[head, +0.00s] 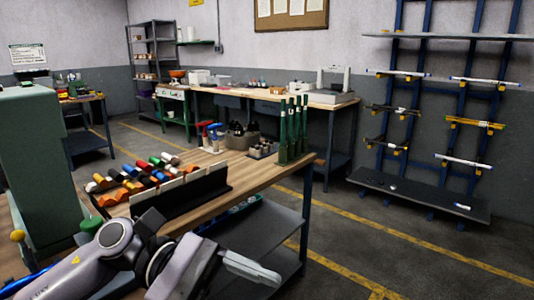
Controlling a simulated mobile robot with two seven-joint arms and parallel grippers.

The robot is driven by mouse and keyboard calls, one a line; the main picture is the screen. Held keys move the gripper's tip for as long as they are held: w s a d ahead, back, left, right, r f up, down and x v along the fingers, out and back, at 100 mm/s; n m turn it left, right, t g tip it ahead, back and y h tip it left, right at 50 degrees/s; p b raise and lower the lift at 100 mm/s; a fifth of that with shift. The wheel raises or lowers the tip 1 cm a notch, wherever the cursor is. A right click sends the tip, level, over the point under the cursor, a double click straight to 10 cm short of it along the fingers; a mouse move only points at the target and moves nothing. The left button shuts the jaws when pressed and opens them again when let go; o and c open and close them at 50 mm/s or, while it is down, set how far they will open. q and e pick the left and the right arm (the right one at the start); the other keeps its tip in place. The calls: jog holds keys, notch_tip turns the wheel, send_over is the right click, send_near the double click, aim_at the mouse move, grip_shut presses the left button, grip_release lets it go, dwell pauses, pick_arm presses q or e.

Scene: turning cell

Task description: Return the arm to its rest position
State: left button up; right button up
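My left arm comes in from the lower left. Its gripper (252,268) is low in the head view, in front of the near edge of the wooden bench (262,176). I see it side-on, so I cannot tell whether the fingers are open or shut, and I see nothing held in it. The arm covers part of the bench's near left end. My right arm and gripper are not in view.
Several coloured-handled tools (135,180) lie on the bench behind a black rack (190,192). Green bottle-like pieces (293,130) stand at its far right corner. A green machine housing (40,155) is at left. Floor at right is clear, before the bar rack (420,190).

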pick_arm(q)
jog(key=w+a+f+m+t+y, duration=0.1)
jog(key=w+a+f+m+t, duration=0.25)
jog(key=m+t, duration=0.55)
jog(key=w+a+f+m+t+y, duration=0.1)
jog(key=w+a+f+m+t, duration=0.1)
jog(key=f+m+t, duration=0.6)
jog(key=w+a+f+m+t+y, duration=0.1)
jog(key=w+a+f+m+t, duration=0.15)
jog(key=m+t, duration=0.7)
jog(key=s+a+f+n+g+y, duration=0.3)
jog(key=s+f+n, duration=0.1)
jog(key=f, duration=0.4)
jog(key=s+a+f+n+g+y, duration=0.3)
jog(key=s+f+n, duration=0.2)
jog(key=f+n, duration=0.1)
jog(key=s+a+f+n+g+y, duration=0.3)
jog(key=s+f+n+g+y, duration=0.1)
jog(key=f, duration=0.5)
jog(key=shift+s+a+f+n, duration=0.35)
jog(key=shift+s+n, duration=0.15)
jog(key=shift+n, duration=0.15)
jog(key=shift+a+r, duration=0.1)
